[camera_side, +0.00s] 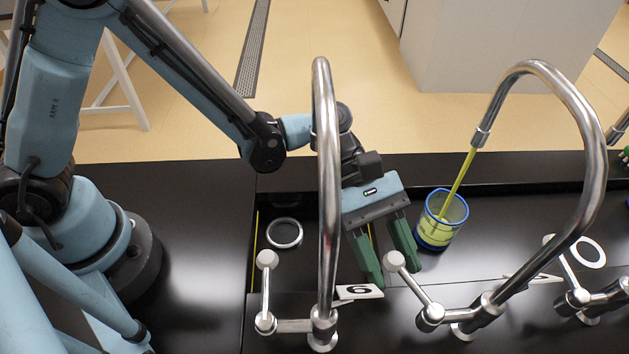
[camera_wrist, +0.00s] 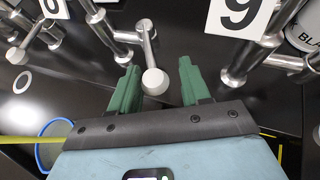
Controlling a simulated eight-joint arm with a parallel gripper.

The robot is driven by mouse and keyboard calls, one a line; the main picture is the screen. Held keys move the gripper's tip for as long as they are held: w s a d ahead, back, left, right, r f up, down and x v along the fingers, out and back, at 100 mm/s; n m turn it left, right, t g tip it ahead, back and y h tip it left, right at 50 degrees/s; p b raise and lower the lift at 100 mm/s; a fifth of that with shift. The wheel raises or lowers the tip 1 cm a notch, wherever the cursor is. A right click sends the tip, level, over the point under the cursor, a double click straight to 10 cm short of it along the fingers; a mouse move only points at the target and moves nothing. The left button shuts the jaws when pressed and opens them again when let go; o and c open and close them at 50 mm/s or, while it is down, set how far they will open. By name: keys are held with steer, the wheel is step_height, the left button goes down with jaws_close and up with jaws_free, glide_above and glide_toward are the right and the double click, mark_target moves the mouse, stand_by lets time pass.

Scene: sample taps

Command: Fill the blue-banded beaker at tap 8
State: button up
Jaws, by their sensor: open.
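The blue-banded beaker (camera_side: 431,233) stands upright on the black bench under the middle tap (camera_side: 597,170). A yellow-green stream (camera_side: 458,182) runs from that spout into it, and yellow-green liquid shows inside. In the wrist view the beaker's blue rim (camera_wrist: 42,160) is at lower left, partly hidden by my gripper. My gripper (camera_side: 391,275) is open and empty, its green fingers pointing down left of the beaker. The middle tap's lever knob (camera_side: 394,261) is by the fingertips. In the wrist view the knob (camera_wrist: 155,82) appears between my fingers (camera_wrist: 158,72); contact cannot be told.
Another curved tap (camera_side: 322,150) rises close to my gripper on the left, with a plate (camera_side: 358,292) reading 9 in the wrist view (camera_wrist: 238,14). A second plate (camera_wrist: 54,8) is cut off and unreadable. A labelled container (camera_wrist: 306,30) stands far right.

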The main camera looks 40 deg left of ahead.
stand_by(0.3)
steer(key=shift+w+d, duration=0.3)
steer(key=shift+w, duration=0.4)
steer(key=shift+w+d, duration=0.3)
steer(key=shift+w, duration=0.5)
stand_by(0.5)
steer(key=shift+w+d, duration=0.4)
steer(key=shift+w, duration=0.2)
steer(key=shift+s+a, duration=0.15)
steer(key=v, duration=0.7)
